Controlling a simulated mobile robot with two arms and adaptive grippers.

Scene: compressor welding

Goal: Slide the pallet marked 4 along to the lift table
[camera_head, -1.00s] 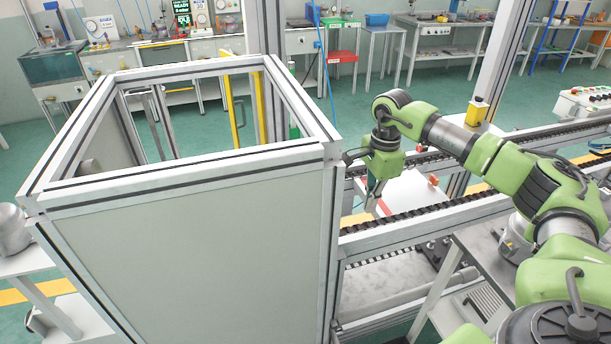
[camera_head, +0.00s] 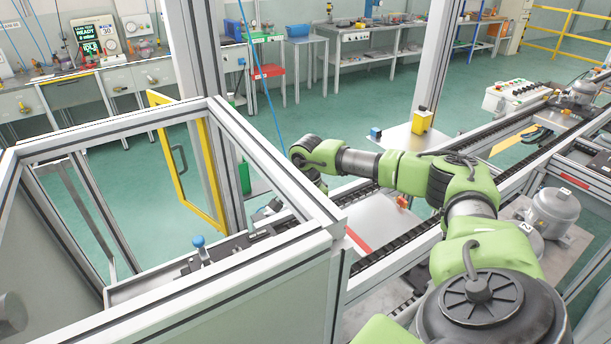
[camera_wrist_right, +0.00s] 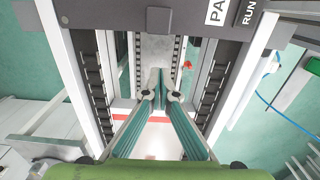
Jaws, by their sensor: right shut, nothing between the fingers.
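My right gripper (camera_wrist_right: 160,92) points down between two black chain rails in the right wrist view, its fingers together and empty. In the head view its fingers are hidden behind the frame of the grey enclosure; only the arm's end shows. A plain grey plate (camera_wrist_right: 156,50) lies between the rails just beyond the fingertips; no number is readable on it, and I cannot tell whether it is a pallet. No pallet with a readable 4 shows. I cannot pick out the lift table for certain. My left gripper is not in view.
The enclosure's frame (camera_head: 290,265) stands close to my right arm, its yellow-framed door (camera_head: 215,190) open. A chain conveyor (camera_head: 390,255) runs to the far right. A compressor (camera_head: 556,207) and a tag reading 2 (camera_head: 526,227) are at right. Open green floor lies behind.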

